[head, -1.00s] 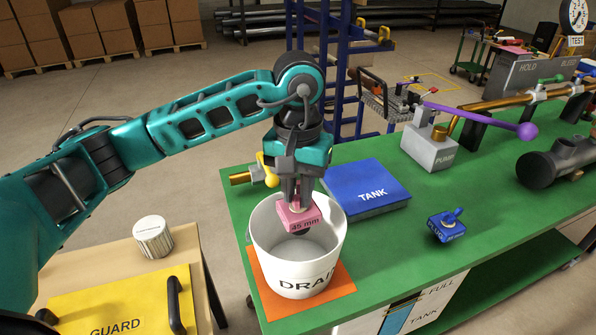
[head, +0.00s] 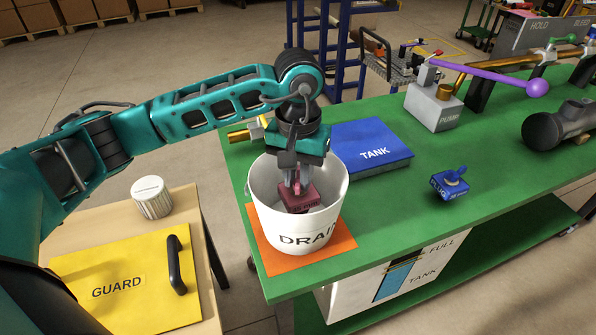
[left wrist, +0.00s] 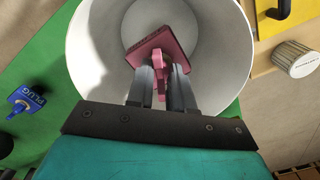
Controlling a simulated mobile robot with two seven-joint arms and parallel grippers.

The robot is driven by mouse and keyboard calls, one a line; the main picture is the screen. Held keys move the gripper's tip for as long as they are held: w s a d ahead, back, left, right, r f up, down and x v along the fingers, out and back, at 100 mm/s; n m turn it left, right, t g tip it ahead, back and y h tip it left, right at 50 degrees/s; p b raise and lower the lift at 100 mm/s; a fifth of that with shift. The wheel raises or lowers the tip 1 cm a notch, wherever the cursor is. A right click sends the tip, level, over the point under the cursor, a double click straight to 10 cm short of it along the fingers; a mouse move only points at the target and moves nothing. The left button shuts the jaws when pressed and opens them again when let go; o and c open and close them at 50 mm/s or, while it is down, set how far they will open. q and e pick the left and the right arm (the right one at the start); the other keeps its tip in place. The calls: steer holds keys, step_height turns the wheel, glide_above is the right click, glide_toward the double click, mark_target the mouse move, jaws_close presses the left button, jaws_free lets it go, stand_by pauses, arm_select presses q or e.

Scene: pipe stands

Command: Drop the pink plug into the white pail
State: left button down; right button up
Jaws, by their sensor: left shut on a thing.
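The pink plug (head: 298,199) is a block marked with a size. My left gripper (head: 296,184) is shut on its upright tab and holds it inside the mouth of the white pail (head: 328,215), below the rim. The pail is marked DRAIN and stands on an orange mat (head: 273,260) on the green bench. In the left wrist view the pink plug (left wrist: 150,44) sits beyond the fingertips (left wrist: 161,72), with the pail's inner wall (left wrist: 222,60) around it. Whether the plug touches the pail's floor cannot be told. My right gripper is not in view.
A blue TANK box (head: 370,147) stands just behind the pail. A blue plug (head: 449,184) lies to its right on the green bench (head: 400,210). A purple lever (head: 500,82) extends above the grey pump (head: 434,106).

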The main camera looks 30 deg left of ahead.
arm_select(q)
steer(key=c, duration=0.9)
jaws_free()
steer(key=shift+r+p, duration=1.35)
steer(key=shift+r, duration=2.65)
